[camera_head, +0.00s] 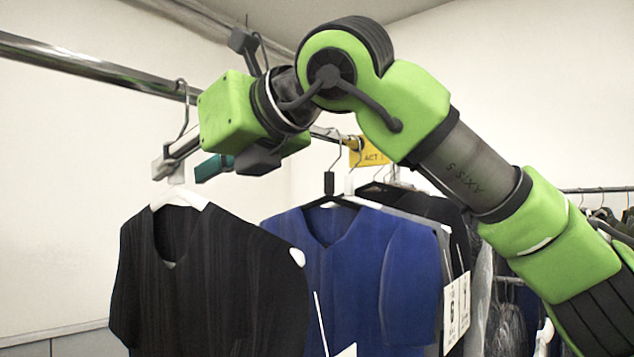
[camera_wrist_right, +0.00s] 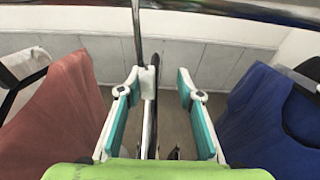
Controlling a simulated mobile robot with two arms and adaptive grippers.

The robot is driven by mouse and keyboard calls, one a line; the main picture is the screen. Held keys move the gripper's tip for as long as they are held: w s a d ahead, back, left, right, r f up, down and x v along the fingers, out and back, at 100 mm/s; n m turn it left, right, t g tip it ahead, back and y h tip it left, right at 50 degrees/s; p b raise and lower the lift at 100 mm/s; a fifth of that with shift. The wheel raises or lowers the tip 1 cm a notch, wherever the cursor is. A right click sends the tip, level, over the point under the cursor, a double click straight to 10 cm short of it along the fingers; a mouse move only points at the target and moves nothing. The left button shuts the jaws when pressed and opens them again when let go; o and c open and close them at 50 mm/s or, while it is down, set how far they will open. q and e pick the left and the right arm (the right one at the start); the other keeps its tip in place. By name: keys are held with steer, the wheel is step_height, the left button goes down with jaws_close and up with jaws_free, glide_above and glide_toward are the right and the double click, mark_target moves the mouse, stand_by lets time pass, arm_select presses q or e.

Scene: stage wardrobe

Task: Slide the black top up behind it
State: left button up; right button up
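The black top (camera_head: 210,275) hangs on a white hanger (camera_head: 180,196) at the front left in the head view. The hanger's hook (camera_head: 183,108) goes over the metal rail (camera_head: 95,67). My right gripper (camera_head: 190,166) is at the hanger's neck, below the rail. In the right wrist view my right gripper (camera_wrist_right: 159,80) is open, its teal-padded fingers on either side of the white hanger neck (camera_wrist_right: 147,80). The neck is close to the left finger; I cannot tell whether they touch. The black top is mostly hidden there. My left gripper is not in view.
A blue top (camera_head: 360,265) hangs behind the black one, and dark garments (camera_head: 430,210) hang farther back. A yellow tag (camera_head: 366,155) is on the rail. A reddish top (camera_wrist_right: 62,120) hangs left in the wrist view. Another rail (camera_head: 598,189) stands at right.

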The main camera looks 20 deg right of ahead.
steer(key=shift+w+d+p, duration=2.05)
steer(key=shift+w+d, duration=1.45)
steer(key=shift+d, duration=1.65)
steer(key=shift+w+d+p, duration=2)
steer(key=shift+w+d, duration=1.45)
steer(key=shift+d, duration=1.65)
steer(key=s+d+b, duration=0.5)
steer(key=s+d, duration=0.1)
steer(key=s, duration=0.5)
steer(key=shift+s, duration=0.35)
steer(key=shift+d, duration=0.1)
